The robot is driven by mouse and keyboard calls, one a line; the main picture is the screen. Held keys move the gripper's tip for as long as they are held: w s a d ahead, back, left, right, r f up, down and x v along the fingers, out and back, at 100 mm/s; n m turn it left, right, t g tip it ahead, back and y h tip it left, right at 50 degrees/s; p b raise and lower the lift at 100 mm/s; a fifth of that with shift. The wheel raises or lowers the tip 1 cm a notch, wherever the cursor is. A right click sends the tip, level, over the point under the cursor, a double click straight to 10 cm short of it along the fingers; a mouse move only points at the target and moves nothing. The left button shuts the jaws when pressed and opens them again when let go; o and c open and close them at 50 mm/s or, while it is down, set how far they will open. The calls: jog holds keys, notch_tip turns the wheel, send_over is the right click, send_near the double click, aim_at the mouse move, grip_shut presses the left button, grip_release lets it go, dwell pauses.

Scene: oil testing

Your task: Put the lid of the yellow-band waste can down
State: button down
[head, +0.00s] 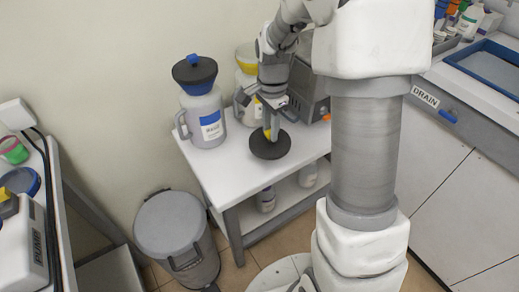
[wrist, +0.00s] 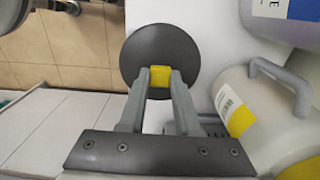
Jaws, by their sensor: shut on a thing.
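The lid is a dark round disc (head: 270,145) with a yellow knob. In the head view it is at the front part of the white table (head: 225,165); I cannot tell whether it touches the top. My gripper (head: 268,118) is above it, pointing down. In the wrist view my gripper (wrist: 160,78) is shut on the lid's yellow knob, with the disc (wrist: 160,45) beyond the fingertips. The yellow-band waste can (head: 243,100) stands behind my gripper, partly hidden by my arm. In the wrist view the can (wrist: 262,115) is at the right, with its handle and yellow band showing.
A blue-band can (head: 205,120) with a dark, blue-knobbed lid stands at the table's left. A grey box-shaped device (head: 310,95) is behind at the right. Bottles stand on the lower shelf. A grey bin (head: 172,225) is on the floor. The table's front left corner is clear.

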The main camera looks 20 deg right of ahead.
aim_at(259, 141)
jog(key=a+f, duration=0.2)
jog(key=a, duration=0.1)
jog(key=shift+b, duration=0.3)
jog(key=shift+f+b, duration=0.75)
jog(key=shift+f, duration=1.15)
jog(key=shift+f, duration=0.1)
jog(key=c, duration=0.6)
grip_release()
notch_tip(259, 141, up, 12)
jog(key=p, duration=0.4)
jog(key=s+r+n+t, duration=0.2)
jog(key=s+r+n, duration=0.2)
jog(key=s, duration=0.2)
jog(key=s+r+n+t, duration=0.1)
jog(key=s+r+n, duration=0.3)
jog(key=s, duration=0.3)
jog(key=s+r+n+t, duration=0.2)
jog(key=s+r+n, duration=0.2)
jog(key=s+n, duration=0.2)
jog(key=shift+s+r+t, duration=0.2)
jog(key=shift+s+t, duration=0.1)
jog(key=shift+s, duration=0.45)
